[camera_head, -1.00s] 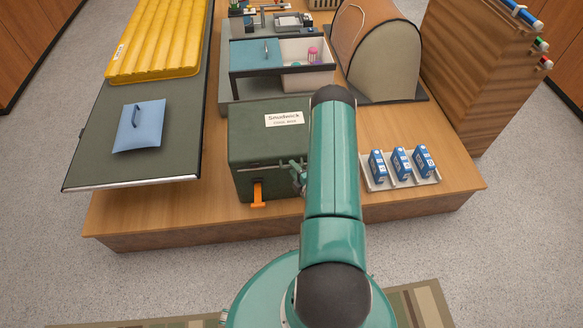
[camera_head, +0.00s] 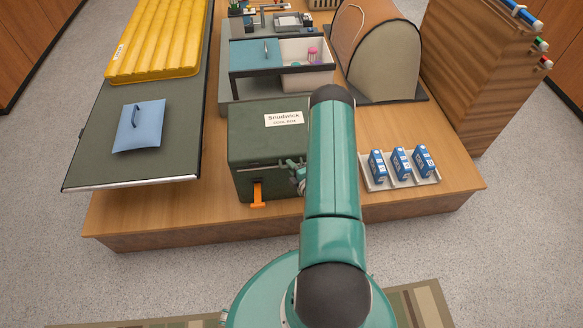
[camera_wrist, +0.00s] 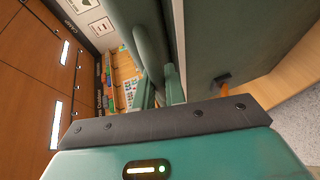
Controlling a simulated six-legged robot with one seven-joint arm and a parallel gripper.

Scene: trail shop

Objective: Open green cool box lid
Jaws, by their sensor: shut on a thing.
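The dark green cool box (camera_head: 262,182) stands near the front edge of the wooden platform. Its lid (camera_head: 255,130) carries a white label and looks down, or nearly so. An orange latch (camera_head: 257,196) hangs at the front, left of my gripper. My gripper (camera_head: 292,163) is at the lid's front edge, partly hidden by my arm. In the wrist view my gripper's fingers (camera_wrist: 160,92) are shut on the green lid edge (camera_wrist: 142,38), beside the box's front wall (camera_wrist: 235,45). My arm hides the box's right side.
A tray (camera_head: 433,180) with blue cartons stands right of the box. A sink unit (camera_head: 254,58) is behind it. A domed tent (camera_head: 385,60) stands behind right.

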